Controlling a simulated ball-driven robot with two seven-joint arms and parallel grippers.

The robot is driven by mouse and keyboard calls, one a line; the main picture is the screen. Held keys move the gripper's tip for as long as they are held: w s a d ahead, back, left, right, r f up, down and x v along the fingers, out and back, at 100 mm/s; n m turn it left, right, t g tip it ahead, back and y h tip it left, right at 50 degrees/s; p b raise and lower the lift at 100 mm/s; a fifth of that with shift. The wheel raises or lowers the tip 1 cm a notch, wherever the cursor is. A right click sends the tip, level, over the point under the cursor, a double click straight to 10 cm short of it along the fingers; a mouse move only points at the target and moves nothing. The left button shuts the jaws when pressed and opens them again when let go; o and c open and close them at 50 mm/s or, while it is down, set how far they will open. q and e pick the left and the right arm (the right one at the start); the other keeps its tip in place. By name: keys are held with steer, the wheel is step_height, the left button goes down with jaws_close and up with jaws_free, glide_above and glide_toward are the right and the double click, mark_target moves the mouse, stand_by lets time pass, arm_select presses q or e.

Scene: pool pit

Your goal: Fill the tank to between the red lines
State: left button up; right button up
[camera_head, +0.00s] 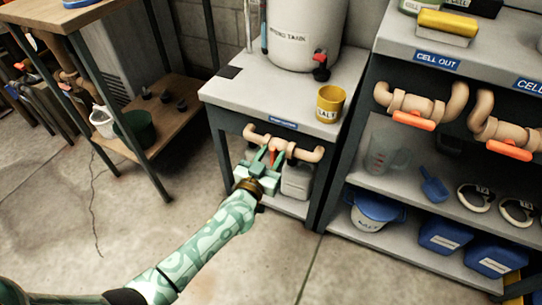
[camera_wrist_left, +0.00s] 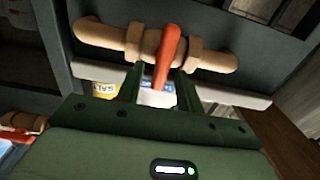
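The large off-white tank (camera_head: 305,30), with a label ending in "TANK", stands on a cabinet; its top is out of view. A thin upright tube (camera_head: 248,25) is left of it; I cannot make out red lines or a level. A beige pipe valve (camera_head: 303,152) crosses the cabinet front below the tank. Its red handle (camera_head: 274,157) also shows in the left wrist view (camera_wrist_left: 165,55). My left gripper (camera_head: 268,157) is open, with its fingers on either side of the handle and visible gaps. My right gripper is not in view.
A yellow salt cup (camera_head: 330,103) stands on the cabinet top (camera_head: 225,90). A white jug (camera_head: 297,181) is under the valve. The right shelf unit (camera_head: 400,178) has orange-handled valves (camera_head: 413,121), a clear pitcher (camera_head: 385,150) and a blue-lidded bucket (camera_head: 373,210). Floor at front left is clear.

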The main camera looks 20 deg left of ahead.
arm_select(q)
jaws_close()
steer(key=shift+n, duration=0.3)
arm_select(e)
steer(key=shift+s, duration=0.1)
arm_select(q)
steer(key=shift+a+f+n+p, duration=0.1)
steer(key=shift+a+n+p, duration=0.05)
steer(key=shift+n, duration=0.8)
steer(key=shift+a+f+n+p, duration=0.1)
steer(key=shift+a+n+p, duration=0.1)
steer(key=shift+n, duration=0.7)
steer(key=shift+a+f+n+p, duration=0.1)
steer(key=shift+n+p, duration=0.05)
steer(key=shift+n, duration=0.8)
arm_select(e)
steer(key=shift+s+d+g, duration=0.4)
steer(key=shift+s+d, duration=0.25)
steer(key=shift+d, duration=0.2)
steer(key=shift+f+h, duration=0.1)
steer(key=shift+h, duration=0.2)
